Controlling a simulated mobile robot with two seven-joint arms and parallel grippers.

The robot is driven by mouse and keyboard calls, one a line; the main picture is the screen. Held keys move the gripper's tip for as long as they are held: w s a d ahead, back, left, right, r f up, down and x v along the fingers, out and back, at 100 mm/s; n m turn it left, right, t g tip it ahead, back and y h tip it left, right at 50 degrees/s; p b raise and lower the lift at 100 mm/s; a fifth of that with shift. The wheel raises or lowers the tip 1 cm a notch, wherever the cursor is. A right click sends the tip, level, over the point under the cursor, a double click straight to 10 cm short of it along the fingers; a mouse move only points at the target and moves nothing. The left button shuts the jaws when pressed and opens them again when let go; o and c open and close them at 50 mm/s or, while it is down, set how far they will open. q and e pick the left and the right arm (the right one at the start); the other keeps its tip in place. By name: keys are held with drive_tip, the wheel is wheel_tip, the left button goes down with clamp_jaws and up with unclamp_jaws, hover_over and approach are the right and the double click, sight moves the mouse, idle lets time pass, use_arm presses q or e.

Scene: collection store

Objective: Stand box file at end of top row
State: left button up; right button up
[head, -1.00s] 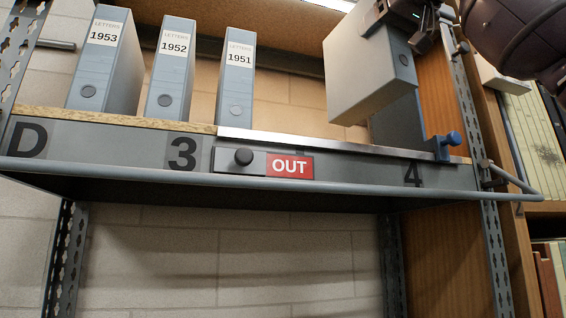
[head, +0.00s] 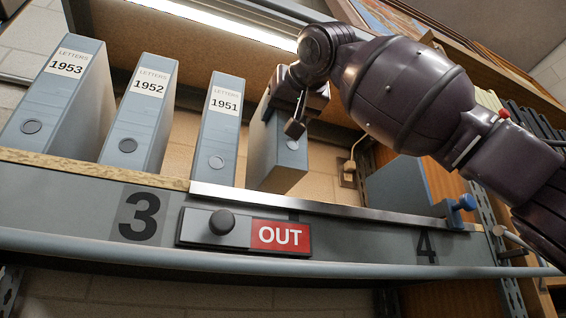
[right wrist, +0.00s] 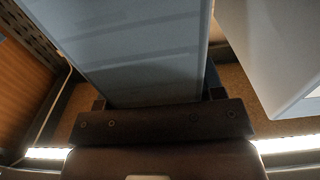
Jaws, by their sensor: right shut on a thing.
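The blue-grey box file (head: 285,165) hangs upright, slightly tilted in the picture, right of the file labelled 1951 (head: 215,135), with a narrow gap between them. My right gripper (head: 296,112) is shut on its upper part. The right wrist view shows the held file (right wrist: 140,50) between the two fingers (right wrist: 158,98). Its lower edge is close to the metal strip of the top shelf (head: 330,212); I cannot tell whether it touches. Files 1952 (head: 138,115) and 1953 (head: 62,100) stand further left. My left gripper is out of view.
A blue-grey upright plate (head: 398,185) with a blue clamp knob (head: 461,203) stands at the right of the shelf. Free shelf lies between it and the held file. A red OUT sign (head: 280,236) and black knob (head: 222,222) are on the shelf front. A cable (head: 357,145) hangs behind.

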hover_over(284, 178)
drive_tip(key=shift+w+d+f, duration=0.1)
drive_tip(key=shift+w+f, duration=0.05)
drive_tip(key=shift+f, duration=2.65)
drive_tip(key=o, duration=1.2)
drive_tip(key=shift+f, duration=0.1)
drive_tip(key=shift+o, duration=0.2)
use_arm(q)
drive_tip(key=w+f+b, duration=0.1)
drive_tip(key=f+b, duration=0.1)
drive_tip(key=b, duration=0.2)
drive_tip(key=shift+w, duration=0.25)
use_arm(e)
drive_tip(key=v, duration=1.2)
